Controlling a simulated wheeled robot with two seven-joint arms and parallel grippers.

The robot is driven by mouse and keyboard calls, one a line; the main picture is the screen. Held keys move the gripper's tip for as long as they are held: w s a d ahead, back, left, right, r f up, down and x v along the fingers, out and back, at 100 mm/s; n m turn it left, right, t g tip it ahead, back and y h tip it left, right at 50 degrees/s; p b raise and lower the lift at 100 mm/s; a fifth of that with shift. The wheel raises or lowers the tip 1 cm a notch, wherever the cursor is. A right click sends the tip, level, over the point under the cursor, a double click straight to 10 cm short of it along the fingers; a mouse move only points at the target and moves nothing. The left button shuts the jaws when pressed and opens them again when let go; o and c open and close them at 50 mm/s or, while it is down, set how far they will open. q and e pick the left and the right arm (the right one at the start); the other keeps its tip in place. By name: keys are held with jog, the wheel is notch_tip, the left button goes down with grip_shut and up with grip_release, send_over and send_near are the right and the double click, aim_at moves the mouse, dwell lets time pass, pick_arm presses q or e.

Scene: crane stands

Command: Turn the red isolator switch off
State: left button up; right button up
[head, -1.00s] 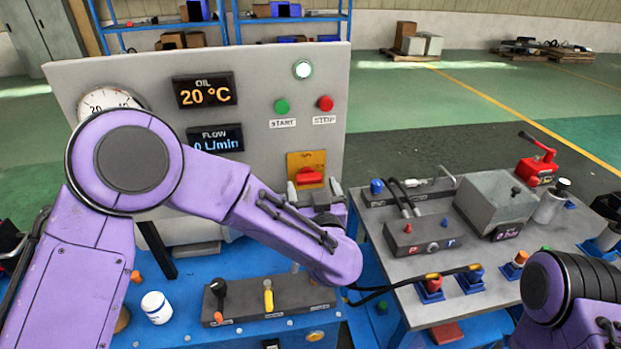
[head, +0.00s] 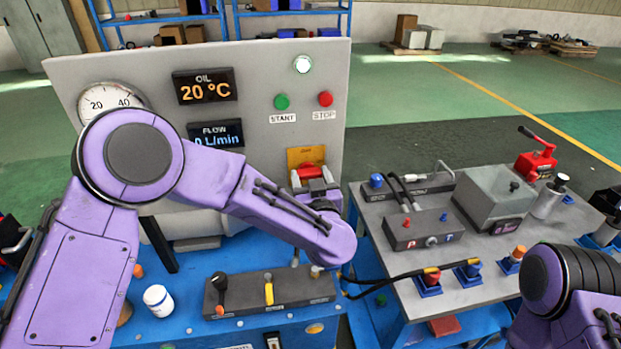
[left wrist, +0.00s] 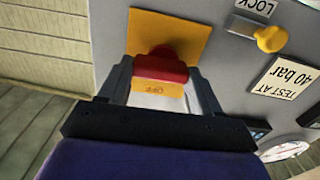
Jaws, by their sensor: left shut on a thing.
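The red isolator switch (head: 308,171) sits on a yellow plate (head: 304,154) low on the right of the grey panel. My left gripper (head: 309,176) is at the switch, with a finger on each side of the red handle. In the left wrist view, the red handle (left wrist: 160,69) lies crosswise between the fingertips of the left gripper (left wrist: 161,78), and the jaws are shut on it. An upside-down "OFF" label shows on the yellow plate (left wrist: 182,30) between the fingers. My right arm shows at the lower right of the head view; its gripper is out of the picture.
The panel (head: 255,75) carries a green start button (head: 282,101), a red stop button (head: 326,98), displays and a gauge. A yellow knob (left wrist: 270,39) is near the switch. Levers (head: 268,290) stand below. A side table (head: 385,207) with a tank and hoses stands at right.

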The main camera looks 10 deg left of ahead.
pick_arm(q)
jog(key=n+b, duration=0.2)
jog(key=n, duration=0.2)
jog(key=shift+a+f, duration=0.1)
jog(key=n+b, duration=0.3)
jog(key=n, duration=0.1)
jog(key=shift+f+n, duration=0.1)
jog(key=shift+n, duration=0.3)
jog(key=shift+s+a+n+b, duration=0.1)
jog(key=shift+a+n+b, duration=0.05)
jog(key=shift+n+b, duration=3.7)
jog(key=shift+n+p, duration=0.45)
jog(key=shift+n, duration=0.2)
jog(key=o, duration=1.1)
jog(key=shift+c, duration=0.2)
jog(key=shift+s, duration=0.1)
